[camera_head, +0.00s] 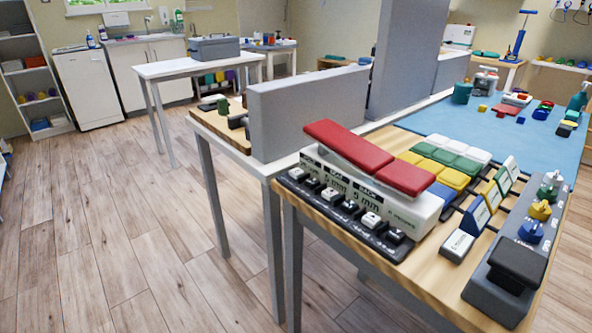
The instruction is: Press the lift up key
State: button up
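A small model couch with a red padded top (350,150) stands on the near wooden table. Its white side carries printed labels and readouts, some reading "0 mm" and one "BACK". In front of it runs a dark key strip (340,208) with several light and dark keys, among them a white key (371,220) and a dark key (396,236) near the right end. The key markings are too small to read, so I cannot tell which is the lift up key. My gripper is not in view.
Right of the couch are coloured pads (455,178), tilted plates (475,218) and a grey knob panel (530,232) with a black pad (515,262). Grey upright partitions (310,112) stand behind the couch. A blue mat (430,118) bears small items. The wooden floor (130,230) at left is clear.

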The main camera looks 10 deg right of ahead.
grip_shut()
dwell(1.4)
